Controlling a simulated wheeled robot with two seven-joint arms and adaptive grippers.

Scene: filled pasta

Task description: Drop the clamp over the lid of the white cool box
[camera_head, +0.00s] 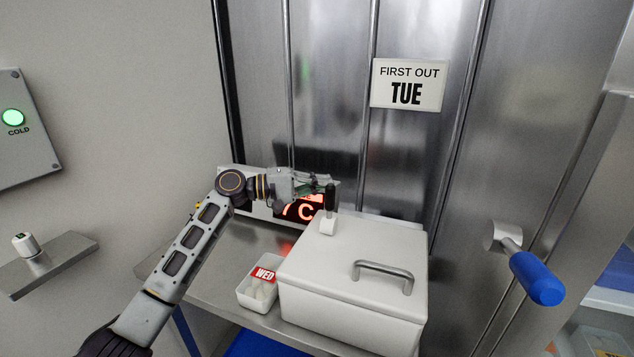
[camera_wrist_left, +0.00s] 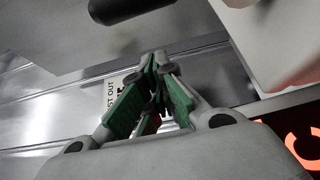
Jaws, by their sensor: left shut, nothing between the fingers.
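The white cool box (camera_head: 352,315) stands on a steel shelf with its lid (camera_head: 350,245) closed; a metal handle (camera_head: 383,275) is on the lid. The clamp (camera_head: 328,226) is at the lid's back left edge, a white block with a black lever (camera_head: 331,198) that stands upright. My left gripper (camera_head: 328,187) is shut and empty, level with the lever's upper part; I cannot tell whether they touch. Its closed green-padded fingers show in the left wrist view (camera_wrist_left: 160,70), where a dark rod (camera_wrist_left: 125,8), perhaps the lever, crosses the top. My right gripper is not in view.
A small white tub with a red WED label (camera_head: 263,275) stands left of the box. A red lit display (camera_head: 300,209) is behind it. A blue door handle (camera_head: 537,279) sticks out at the right. A small shelf with a white item (camera_head: 25,245) is at the left.

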